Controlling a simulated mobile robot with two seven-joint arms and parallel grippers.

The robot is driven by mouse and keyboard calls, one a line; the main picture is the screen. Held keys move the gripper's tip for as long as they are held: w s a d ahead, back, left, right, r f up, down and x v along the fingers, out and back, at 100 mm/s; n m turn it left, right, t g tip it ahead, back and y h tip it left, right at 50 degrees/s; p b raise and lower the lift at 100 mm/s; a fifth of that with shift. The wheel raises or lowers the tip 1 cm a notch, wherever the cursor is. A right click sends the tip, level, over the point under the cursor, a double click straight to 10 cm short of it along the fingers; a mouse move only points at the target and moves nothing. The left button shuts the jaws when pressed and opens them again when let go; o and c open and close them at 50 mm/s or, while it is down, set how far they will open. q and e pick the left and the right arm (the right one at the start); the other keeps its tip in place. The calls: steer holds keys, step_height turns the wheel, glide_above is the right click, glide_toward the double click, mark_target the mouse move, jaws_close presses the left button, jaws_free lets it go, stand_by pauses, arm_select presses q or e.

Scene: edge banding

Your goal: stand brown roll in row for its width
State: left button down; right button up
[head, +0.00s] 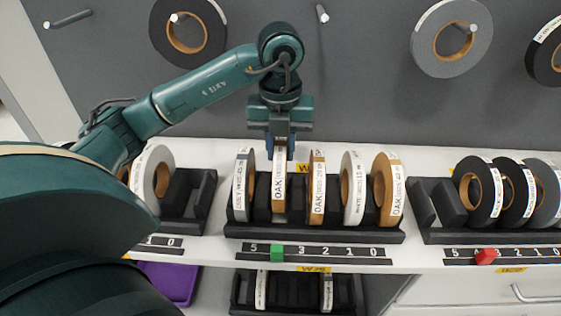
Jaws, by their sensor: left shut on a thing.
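My left gripper (281,148) points down over the middle rack (315,233) and is shut on the top of a brown roll (279,188) with a white OAK label. This roll is upright in the row, between a grey roll (241,186) on its left and another brown OAK roll (317,190) on its right. Its lower edge shows slightly higher than its neighbours' edges; I cannot tell whether it touches the rack floor. Further right stand a white roll (353,190) and a wider brown OAK roll (389,190). My right gripper is not in view.
A number strip (340,252) with a green slider (277,253) runs before the middle rack. A left rack holds a white roll (158,175); a right rack (437,222) holds black and grey rolls. A lower rack (295,290) has free slots. Rolls hang on wall pegs behind.

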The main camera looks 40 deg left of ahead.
arm_select(q)
step_height(320, 180, down, 3)
stand_by(0.3)
steer(key=shift+f, duration=0.3)
steer(key=c, duration=1.2)
jaws_free()
steer(key=shift+c, duration=0.2)
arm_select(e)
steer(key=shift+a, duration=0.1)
arm_select(q)
steer(key=shift+r, duration=0.65)
step_height(320, 180, up, 11)
steer(key=shift+r+p, duration=0.15)
steer(key=shift+p, duration=0.75)
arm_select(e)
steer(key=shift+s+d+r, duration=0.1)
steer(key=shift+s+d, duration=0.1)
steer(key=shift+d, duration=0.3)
